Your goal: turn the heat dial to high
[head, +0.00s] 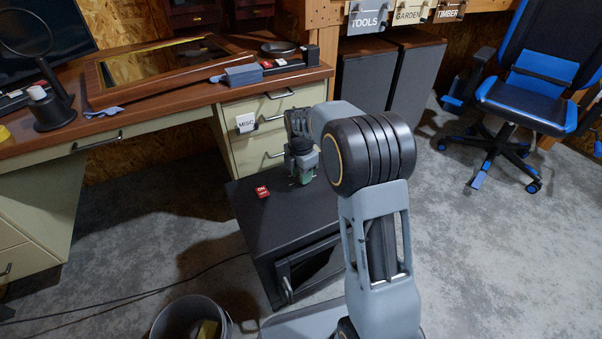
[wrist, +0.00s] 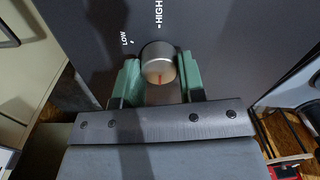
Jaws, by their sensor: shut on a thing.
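A dark box (head: 265,228) stands on the floor, and its top panel (wrist: 215,50) fills much of the wrist view. A round silver heat dial (wrist: 157,56) sits on that panel between the green fingers of my gripper (wrist: 159,80). The fingers are shut on its sides. A short red mark shows on the near part of the dial's face. The HIGH label (wrist: 159,14) lies straight beyond the dial, and the LOW label (wrist: 124,39) lies to its upper left. In the head view my gripper (head: 303,178) points down onto the box top and hides the dial.
A red ON switch (head: 262,191) is on the box top, left of my gripper. A desk with drawers (head: 268,105) stands behind. A grey bucket (head: 190,318) is on the floor at front left. A blue and black chair (head: 530,100) stands at the right, with open floor before it.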

